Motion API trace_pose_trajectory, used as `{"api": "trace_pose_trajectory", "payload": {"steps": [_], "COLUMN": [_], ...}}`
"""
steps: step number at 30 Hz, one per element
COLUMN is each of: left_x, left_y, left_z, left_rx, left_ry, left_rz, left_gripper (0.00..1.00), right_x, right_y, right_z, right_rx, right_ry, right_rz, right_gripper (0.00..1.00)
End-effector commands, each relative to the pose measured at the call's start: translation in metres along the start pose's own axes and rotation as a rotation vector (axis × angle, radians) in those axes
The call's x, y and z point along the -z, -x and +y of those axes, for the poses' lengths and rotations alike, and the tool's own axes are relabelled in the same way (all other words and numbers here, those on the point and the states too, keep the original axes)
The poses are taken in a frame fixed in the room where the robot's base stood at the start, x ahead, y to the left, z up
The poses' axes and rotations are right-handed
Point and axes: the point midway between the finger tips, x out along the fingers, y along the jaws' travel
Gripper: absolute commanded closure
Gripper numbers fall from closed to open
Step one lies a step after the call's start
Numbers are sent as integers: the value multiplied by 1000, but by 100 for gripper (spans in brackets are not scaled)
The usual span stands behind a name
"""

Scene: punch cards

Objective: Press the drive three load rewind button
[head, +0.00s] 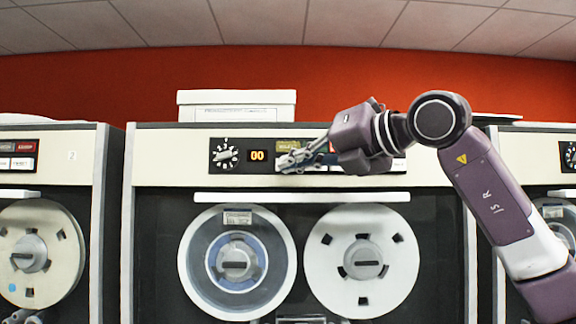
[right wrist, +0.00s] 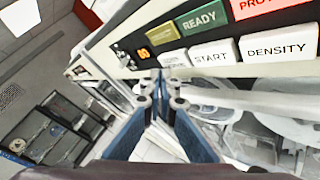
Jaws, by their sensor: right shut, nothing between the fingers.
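The middle tape drive (head: 150,160) has a black control panel with a knob, an orange "00" display (head: 258,155) and a row of buttons. In the right wrist view, a white button (right wrist: 174,61) with lettering too small to read sits left of the START button (right wrist: 212,54), below the green lamps. My right gripper (head: 284,161) is shut and empty, with its fingertips in front of the panel just right of the display. It covers most of the buttons in the head view. In the right wrist view its fingertips (right wrist: 162,90) are just below the unreadable white button; contact cannot be told. My left gripper is not in view.
The DENSITY button (right wrist: 281,46) and the green READY lamp (right wrist: 203,19) are close by. Two tape reels (head: 237,262) (head: 362,262) sit below the panel. Other drives stand at left (head: 80,180) and right. A white box (head: 236,105) lies on top.

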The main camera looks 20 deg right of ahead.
Motion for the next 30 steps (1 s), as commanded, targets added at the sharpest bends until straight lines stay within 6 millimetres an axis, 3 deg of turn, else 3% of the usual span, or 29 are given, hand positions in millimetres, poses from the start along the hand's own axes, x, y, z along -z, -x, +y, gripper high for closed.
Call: {"api": "trace_pose_trajectory", "payload": {"steps": [30], "left_x": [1], "left_y": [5], "left_z": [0], "left_rx": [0], "left_ry": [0], "left_rz": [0], "left_gripper": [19], "right_x": [-5], "right_y": [-6], "right_z": [-4], "right_rx": [0], "right_ry": [0], "right_rz": [0], "right_gripper": [100]}}
